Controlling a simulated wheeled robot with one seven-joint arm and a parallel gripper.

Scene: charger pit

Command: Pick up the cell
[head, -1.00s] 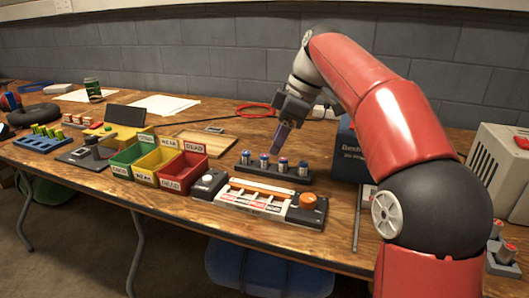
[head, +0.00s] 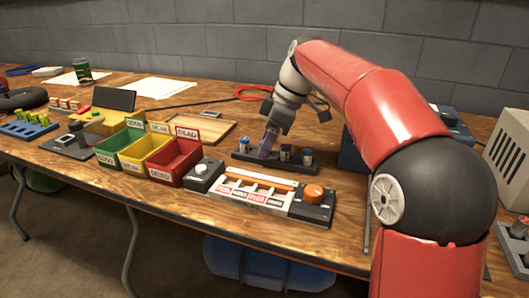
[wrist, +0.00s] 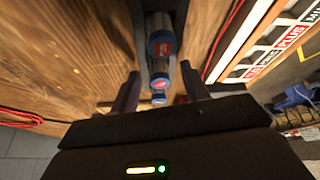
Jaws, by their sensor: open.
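Several short cylindrical cells stand upright in a dark rack (head: 262,166) behind the tester. One cell (head: 244,145) is left of my gripper, and two others, a nearer one (head: 286,153) and the end one (head: 307,156), are to its right. My gripper (head: 268,150) is open and low at the rack, its fingers hiding much of the second position from the left. In the wrist view, a cell with a red mark (wrist: 162,45) and another cell (wrist: 159,82) line up between the spread fingers (wrist: 158,88). Contact cannot be told.
Green, yellow and red bins (head: 172,162) stand to the left, with a wooden tray (head: 205,130) behind. A dark blue box (head: 352,150) is close on the right, partly behind my arm.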

